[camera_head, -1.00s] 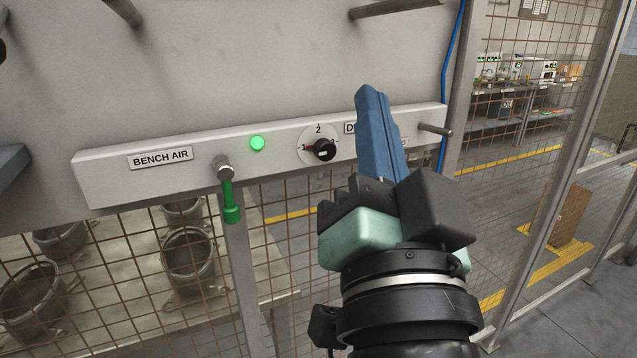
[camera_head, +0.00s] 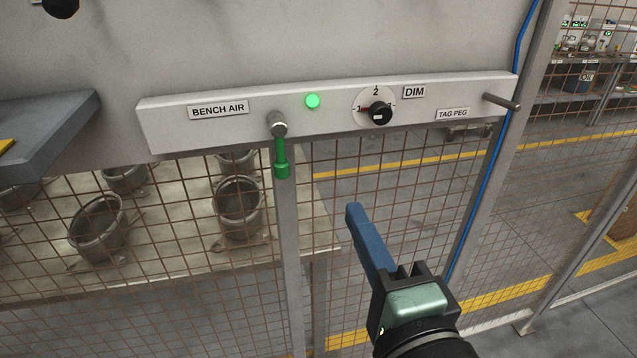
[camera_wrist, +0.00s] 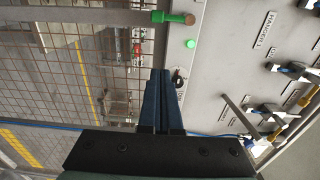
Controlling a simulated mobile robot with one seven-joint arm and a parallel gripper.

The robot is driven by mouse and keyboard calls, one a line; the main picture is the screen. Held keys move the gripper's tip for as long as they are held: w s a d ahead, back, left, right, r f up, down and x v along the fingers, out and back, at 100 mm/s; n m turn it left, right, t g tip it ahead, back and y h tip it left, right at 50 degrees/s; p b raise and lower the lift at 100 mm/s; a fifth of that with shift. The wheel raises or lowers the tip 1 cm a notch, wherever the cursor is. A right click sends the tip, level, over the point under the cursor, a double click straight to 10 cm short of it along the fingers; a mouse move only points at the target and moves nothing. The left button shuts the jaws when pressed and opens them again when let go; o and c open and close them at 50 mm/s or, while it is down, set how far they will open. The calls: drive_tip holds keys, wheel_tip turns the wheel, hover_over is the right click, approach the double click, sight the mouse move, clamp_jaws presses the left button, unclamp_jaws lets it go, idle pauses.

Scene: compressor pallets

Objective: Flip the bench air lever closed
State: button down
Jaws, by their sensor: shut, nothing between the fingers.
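A black dial (camera_head: 378,113) sits right of the light on the same white rail (camera_head: 340,125). The TAG PEG (camera_head: 502,102) sticks out at the rail's right end. Wire mesh fencing and a grey post (camera_head: 288,240) stand below. A dark shelf (camera_head: 45,125) juts in at left.

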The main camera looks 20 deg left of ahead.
sight(280, 154)
drive_tip(key=w+a+p, duration=0.4)
drive_tip(key=w+a, duration=0.2)
drive_tip(key=a, duration=0.3)
drive_tip(key=shift+w, duration=0.4)
drive_tip(key=shift+w+a+p, duration=0.15)
drive_tip(key=shift+p, duration=0.25)
